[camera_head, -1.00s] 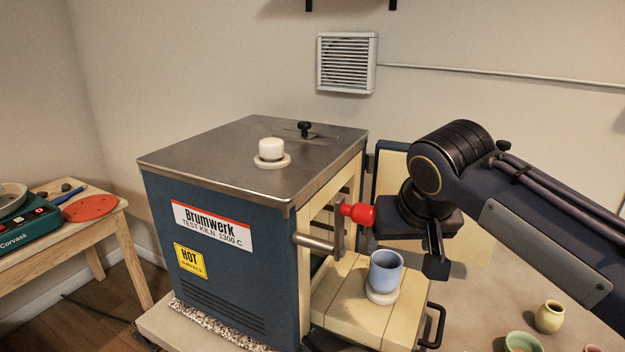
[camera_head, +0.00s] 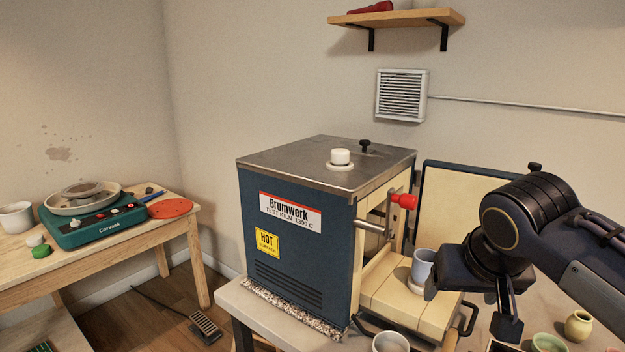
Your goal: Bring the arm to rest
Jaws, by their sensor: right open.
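My right gripper (camera_head: 470,300) is at the right of the view, its arm coming in from the right edge. It is open, with no object visible between its fingers. It hangs in front of and to the right of the kiln (camera_head: 300,240), a blue box with a steel top. A pale blue cup (camera_head: 422,264) stands upright on a small white disc on the cream brick ledge (camera_head: 385,290) of the kiln. The gripper overlaps the cup's right edge in the picture; I cannot tell the gap. My left gripper is not in view.
A red-knobbed handle (camera_head: 404,201) sticks out of the kiln's side. Small pots, including a yellow one (camera_head: 578,325), stand at the lower right. A grey cup (camera_head: 390,342) is at the bottom edge. A wooden table (camera_head: 30,268) with a green pottery wheel (camera_head: 95,228) stands left.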

